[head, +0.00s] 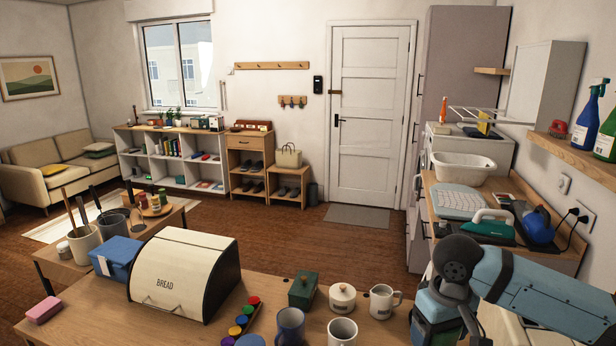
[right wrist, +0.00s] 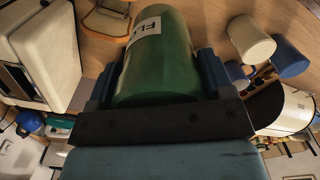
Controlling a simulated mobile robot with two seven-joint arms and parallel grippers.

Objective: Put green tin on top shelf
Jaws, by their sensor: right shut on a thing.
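A green tin (right wrist: 160,65) with a white label, partly readable as "FL", lies between the fingers of my right gripper (right wrist: 158,78) in the right wrist view. The gripper is shut on its sides. In the head view my right gripper (head: 440,308) is low at the right, over the counter's right end, with the tin mostly hidden. A wooden wall shelf (head: 562,148) at the right holds spray bottles. A smaller wooden shelf (head: 492,71) is higher up beside the tall cabinet. I cannot tell which is the top shelf. My left gripper is not in view.
On the near counter (head: 75,322) stand a bread bin (head: 180,268), a dark green box (head: 303,290), a white lidded pot (head: 342,297), a white jug (head: 382,300) and mugs (head: 290,325). A blue kettle (head: 538,226) sits on the right counter. The floor beyond is clear.

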